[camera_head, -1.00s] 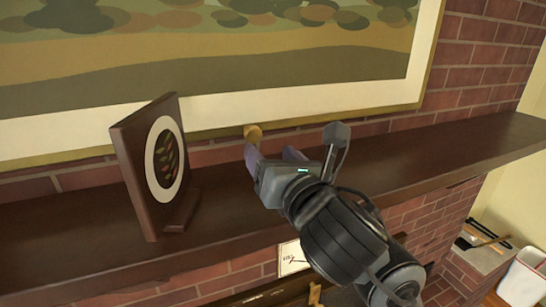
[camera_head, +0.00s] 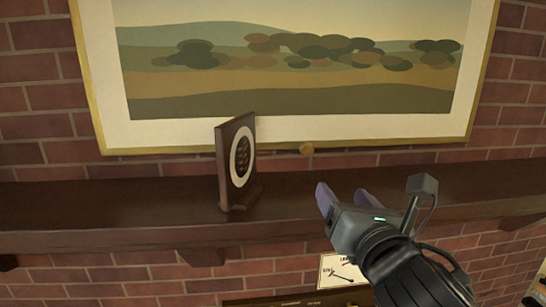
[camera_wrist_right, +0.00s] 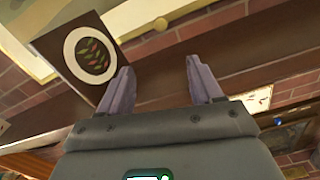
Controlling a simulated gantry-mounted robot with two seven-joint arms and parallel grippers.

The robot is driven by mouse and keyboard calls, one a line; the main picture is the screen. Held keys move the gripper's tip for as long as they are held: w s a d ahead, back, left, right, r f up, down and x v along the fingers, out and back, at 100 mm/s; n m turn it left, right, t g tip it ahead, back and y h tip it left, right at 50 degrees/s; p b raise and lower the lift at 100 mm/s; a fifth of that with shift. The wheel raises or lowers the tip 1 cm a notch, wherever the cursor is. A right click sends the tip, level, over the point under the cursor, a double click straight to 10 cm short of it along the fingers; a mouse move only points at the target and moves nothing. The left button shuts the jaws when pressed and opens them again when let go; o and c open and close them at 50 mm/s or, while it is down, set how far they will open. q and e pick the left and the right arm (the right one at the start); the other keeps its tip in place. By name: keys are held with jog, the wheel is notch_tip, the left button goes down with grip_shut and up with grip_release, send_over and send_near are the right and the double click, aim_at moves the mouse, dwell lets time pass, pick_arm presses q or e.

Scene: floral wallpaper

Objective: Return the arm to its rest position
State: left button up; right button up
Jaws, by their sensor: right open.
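My right gripper (camera_head: 342,198) is open and empty in the head view, in front of the mantel shelf's front edge. In the right wrist view its two purple fingers (camera_wrist_right: 158,85) stand apart with nothing between them. My left gripper is in neither view now.
A dark wooden mantel shelf (camera_head: 100,205) runs across the brick wall. A dark frame with a white oval (camera_head: 236,163) stands on it, left of my right gripper. A large framed picture (camera_head: 290,106) hangs above.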

jog(key=s+d+f+m+g+p, duration=0.1)
jog(key=s+f+g+p, duration=0.15)
jog(key=f, duration=0.75)
jog(key=s+f+m+g+p, duration=0.1)
jog(key=s+f+g, duration=0.15)
jog(key=f, duration=0.85)
jog(key=s+d+f+m+g+p, duration=0.1)
jog(key=f+g+p, duration=0.15)
jog(key=f, duration=0.75)
jog(key=s+d+f+m+g+p, duration=0.3)
jog(key=s+f+m+g, duration=0.35)
jog(key=s+f, duration=0.7)
pick_arm(q)
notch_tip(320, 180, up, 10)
jog(key=p, duration=0.1)
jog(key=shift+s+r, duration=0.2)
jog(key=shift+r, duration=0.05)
pick_arm(e)
jog(key=s+d+r+m, duration=0.1)
jog(key=s+m, duration=0.4)
jog(key=m, duration=0.6)
jog(key=s+d+r+m+h, duration=0.1)
jog(key=s+d+m, duration=0.3)
jog(key=m, duration=0.8)
jog(key=shift+s+h, duration=0.3)
jog(key=shift+s, duration=0.6)
